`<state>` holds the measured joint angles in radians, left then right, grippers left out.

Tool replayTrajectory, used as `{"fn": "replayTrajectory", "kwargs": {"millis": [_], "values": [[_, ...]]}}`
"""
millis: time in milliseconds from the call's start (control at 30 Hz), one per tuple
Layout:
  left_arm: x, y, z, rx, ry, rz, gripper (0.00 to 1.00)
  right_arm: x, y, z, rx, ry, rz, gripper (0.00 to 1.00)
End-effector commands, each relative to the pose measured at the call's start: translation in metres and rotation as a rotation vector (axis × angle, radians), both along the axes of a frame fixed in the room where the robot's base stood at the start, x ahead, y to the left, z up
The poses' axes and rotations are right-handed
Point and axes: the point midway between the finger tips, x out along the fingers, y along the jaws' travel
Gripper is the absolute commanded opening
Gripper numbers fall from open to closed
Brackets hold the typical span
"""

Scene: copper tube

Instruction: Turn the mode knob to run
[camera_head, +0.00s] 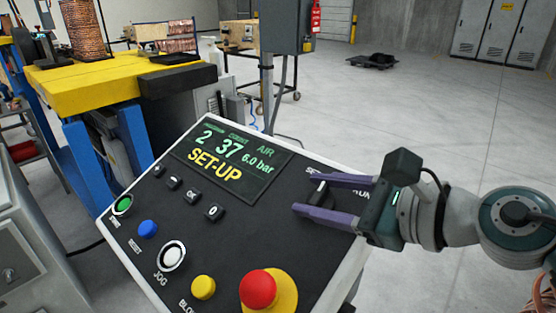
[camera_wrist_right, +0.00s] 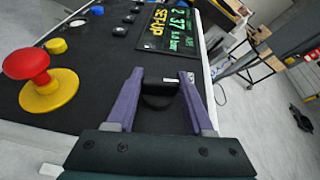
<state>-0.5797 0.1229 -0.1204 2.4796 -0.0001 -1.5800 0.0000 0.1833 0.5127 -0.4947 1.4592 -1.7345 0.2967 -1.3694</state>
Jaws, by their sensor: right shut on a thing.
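The mode knob (camera_head: 319,192) is a black knob at the right of the sloped control panel (camera_head: 150,205). Parts of a "SE…" and a "…UN" label show beside it. My right gripper (camera_head: 304,194) reaches in from the right, its two purple fingers on either side of the knob and shut on it. In the right wrist view the knob (camera_wrist_right: 158,94) sits between the fingers of the right gripper (camera_wrist_right: 160,75). The display (camera_head: 228,164) reads SET-UP, 2, 37 and 6.0 bar. My left gripper is not in view.
A red mushroom button on a yellow base (camera_head: 262,290), a yellow button (camera_head: 203,287), a white jog button (camera_head: 172,257) and a blue button (camera_head: 148,229) share the panel. A yellow-topped bench (camera_head: 85,85) stands behind left. The floor at right is mostly clear.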

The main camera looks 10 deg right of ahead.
Motion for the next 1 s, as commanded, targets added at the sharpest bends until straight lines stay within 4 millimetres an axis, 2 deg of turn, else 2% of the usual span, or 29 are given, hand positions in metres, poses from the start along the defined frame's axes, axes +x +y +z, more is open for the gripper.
{"fn": "replayTrajectory", "kwargs": {"millis": [267, 500, 1000], "values": [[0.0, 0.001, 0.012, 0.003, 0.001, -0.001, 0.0, -0.001, 0.001, 0.001, 0.035, -0.036, -0.116, 0.0], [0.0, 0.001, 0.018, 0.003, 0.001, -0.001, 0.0, -0.002, 0.002, -0.001, 0.084, -0.1, -0.303, 0.0], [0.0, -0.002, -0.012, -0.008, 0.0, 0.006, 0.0, -0.001, 0.003, -0.005, 0.189, -0.235, -0.679, 0.0]]}}
